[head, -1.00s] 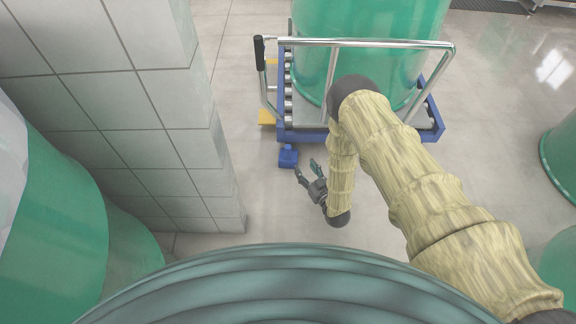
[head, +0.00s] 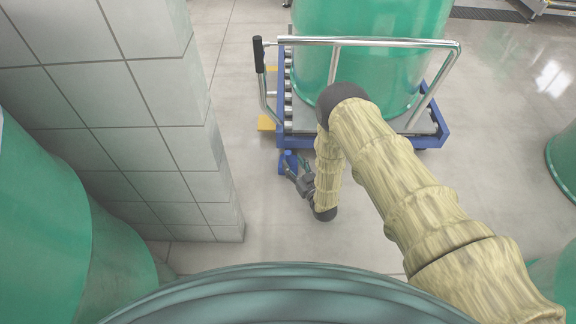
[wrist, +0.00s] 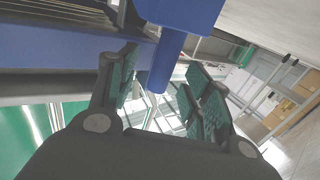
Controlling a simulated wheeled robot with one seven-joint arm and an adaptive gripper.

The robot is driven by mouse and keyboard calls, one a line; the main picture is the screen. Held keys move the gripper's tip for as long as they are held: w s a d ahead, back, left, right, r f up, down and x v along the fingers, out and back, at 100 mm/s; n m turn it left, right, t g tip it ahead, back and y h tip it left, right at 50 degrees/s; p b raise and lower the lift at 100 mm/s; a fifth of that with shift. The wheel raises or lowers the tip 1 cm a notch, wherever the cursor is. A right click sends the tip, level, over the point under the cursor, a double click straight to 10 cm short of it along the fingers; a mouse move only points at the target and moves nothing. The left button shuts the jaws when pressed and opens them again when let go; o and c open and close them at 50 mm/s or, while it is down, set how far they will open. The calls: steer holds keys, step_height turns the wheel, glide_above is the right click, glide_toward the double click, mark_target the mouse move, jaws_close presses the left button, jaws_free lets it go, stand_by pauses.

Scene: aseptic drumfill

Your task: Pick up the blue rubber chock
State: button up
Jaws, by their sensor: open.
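The blue rubber chock (head: 285,158) is on the floor against the near left corner of the blue drum trolley (head: 360,142); my gripper partly hides it in the head view. In the wrist view the chock's blue block (wrist: 180,14) is at the top, with a round blue stem (wrist: 166,62) pointing down between my fingers. My gripper (wrist: 163,88) is open, with one green-padded finger on each side of the stem. I cannot tell whether a pad touches it. In the head view my gripper (head: 293,168) is right at the chock.
A large green drum (head: 360,50) stands on the trolley, which has a metal push handle (head: 380,43). A tiled pillar (head: 150,150) is on the left. More green drums stand at the left (head: 50,220) and right (head: 566,160). Floor between the trolley and the right drum is clear.

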mark_target(290, 160)
steer(key=b+x, duration=0.2)
steer(key=x, duration=0.2)
steer(key=shift+s+a, duration=0.1)
steer(key=shift+a, duration=0.1)
steer(key=shift+w+a+r, duration=0.1)
steer(key=shift+w, duration=0.2)
jaws_close()
